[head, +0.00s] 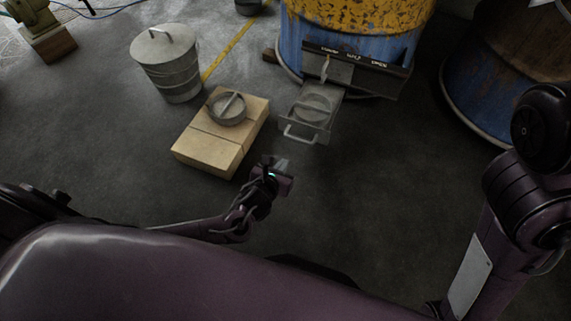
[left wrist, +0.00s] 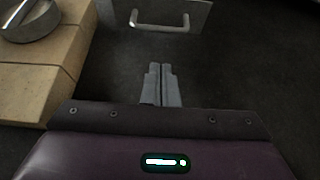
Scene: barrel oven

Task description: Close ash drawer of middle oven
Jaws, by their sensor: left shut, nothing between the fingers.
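The ash drawer (head: 306,127) is a grey metal tray pulled out from the base of the blue and yellow barrel oven (head: 352,28) in the head view. A round dish-like item sits in it. Its front plate and U-shaped handle also show at the top of the left wrist view (left wrist: 160,24). My left gripper (head: 282,164) is shut and empty, a short way in front of the drawer and apart from it. Its closed fingers (left wrist: 162,86) point toward the handle. My right arm shows at the right edge, but its gripper is not in view.
Pale stone blocks (head: 212,152) with a round metal pan (head: 226,108) stand left of the drawer. A lidded metal bucket (head: 168,68) stands behind them. Another barrel (head: 500,70) is at right. The floor before the drawer is clear.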

